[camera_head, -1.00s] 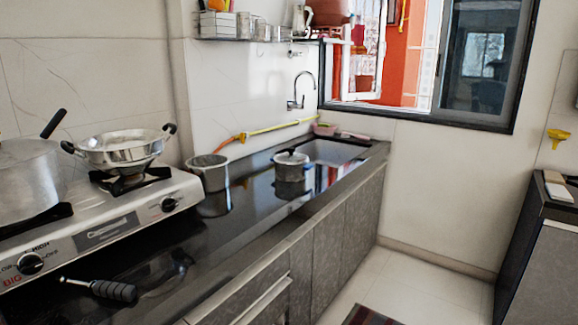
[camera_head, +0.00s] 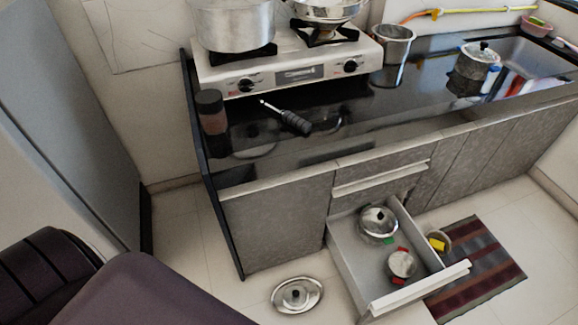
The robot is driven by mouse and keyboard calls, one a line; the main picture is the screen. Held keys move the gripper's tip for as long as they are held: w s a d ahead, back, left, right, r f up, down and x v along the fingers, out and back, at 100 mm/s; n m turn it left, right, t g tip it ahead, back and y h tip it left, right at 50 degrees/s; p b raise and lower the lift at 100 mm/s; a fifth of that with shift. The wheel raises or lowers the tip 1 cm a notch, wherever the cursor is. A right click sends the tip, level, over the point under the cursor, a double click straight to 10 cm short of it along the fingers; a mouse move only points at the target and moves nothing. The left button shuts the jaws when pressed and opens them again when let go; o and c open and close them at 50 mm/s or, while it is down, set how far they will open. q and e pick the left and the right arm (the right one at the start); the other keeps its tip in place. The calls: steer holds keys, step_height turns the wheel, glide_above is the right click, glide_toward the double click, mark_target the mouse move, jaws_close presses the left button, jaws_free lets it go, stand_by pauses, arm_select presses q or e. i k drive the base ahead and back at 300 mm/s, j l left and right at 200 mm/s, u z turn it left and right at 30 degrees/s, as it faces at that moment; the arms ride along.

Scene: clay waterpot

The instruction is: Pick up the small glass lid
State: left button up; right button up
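A round shiny lid (camera_head: 297,294) with a dark knob lies on the floor in front of the cabinet. An open drawer (camera_head: 345,265) holds a round lidded pot (camera_head: 379,222) with a dark knob, its lid looking glassy, and a smaller round silvery item (camera_head: 402,264) nearer the front. I cannot tell for certain which of these is the small glass lid. Neither of my grippers shows in the head view.
The drawer sticks out from the grey cabinet (camera_head: 280,225). A striped mat (camera_head: 480,270) lies right of it, with a small cup (camera_head: 438,241) beside the drawer. Dark purple furniture (camera_head: 140,290) fills the lower left. A stove (camera_head: 285,65) with pots stands on the black counter.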

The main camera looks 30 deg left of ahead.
mark_target(295, 296)
steer(key=k+u, duration=0.3)
steer(key=k, duration=0.15)
steer(key=k+u, duration=0.3)
steer(key=k, duration=0.15)
steer(key=j, duration=0.05)
